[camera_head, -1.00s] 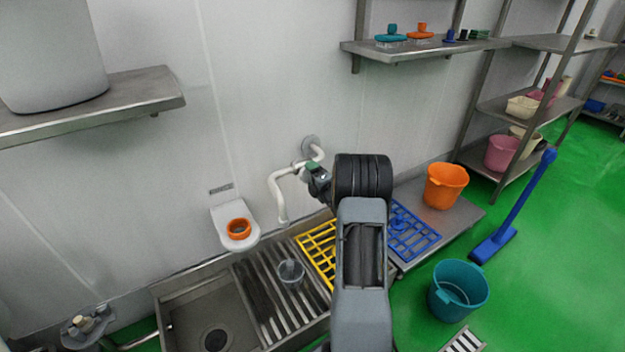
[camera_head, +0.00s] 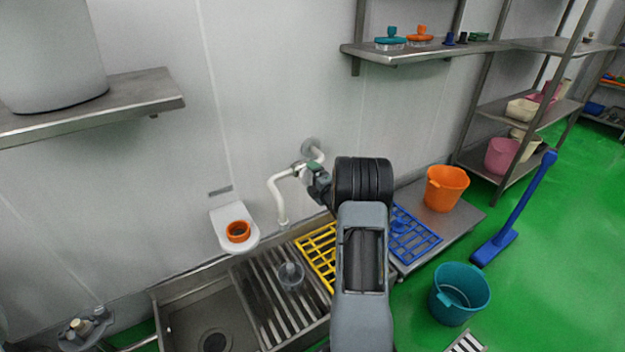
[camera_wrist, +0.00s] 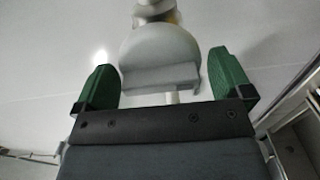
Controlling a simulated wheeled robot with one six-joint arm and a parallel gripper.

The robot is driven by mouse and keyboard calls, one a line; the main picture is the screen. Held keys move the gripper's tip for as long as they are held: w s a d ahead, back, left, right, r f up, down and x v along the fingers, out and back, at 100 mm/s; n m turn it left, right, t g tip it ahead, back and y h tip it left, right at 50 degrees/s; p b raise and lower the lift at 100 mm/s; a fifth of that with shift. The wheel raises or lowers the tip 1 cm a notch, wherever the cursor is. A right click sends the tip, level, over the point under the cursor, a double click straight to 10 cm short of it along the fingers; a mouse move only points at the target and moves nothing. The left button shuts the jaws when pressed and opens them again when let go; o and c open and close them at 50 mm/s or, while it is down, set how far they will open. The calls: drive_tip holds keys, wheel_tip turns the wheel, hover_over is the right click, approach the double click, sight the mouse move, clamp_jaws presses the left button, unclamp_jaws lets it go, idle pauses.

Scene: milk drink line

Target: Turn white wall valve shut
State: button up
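The white wall valve's pipe (camera_head: 273,190) comes out of a round wall flange and bends down over the sink in the head view. My gripper (camera_head: 312,171) is at the valve, near the top bend of the pipe, and my wrist hides part of it. In the wrist view, the two green fingers of my gripper (camera_wrist: 163,76) stand apart. A white rounded valve part (camera_wrist: 160,55) lies between them, with a gap visible on each side. I cannot see clear contact with either finger.
A steel sink (camera_head: 180,300) lies below, with a yellow rack (camera_head: 318,250) and a clear cup (camera_head: 290,275). A white wall holder (camera_head: 228,217) with an orange ring is left of the pipe. An orange bucket (camera_head: 446,187) stands to the right.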

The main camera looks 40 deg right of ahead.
drive_tip(key=shift+s, duration=0.1)
drive_tip(key=s+p, duration=0.2)
drive_tip(key=s, duration=1.1)
drive_tip(key=shift+s+a+p, duration=0.3)
drive_tip(key=shift+a, duration=0.1)
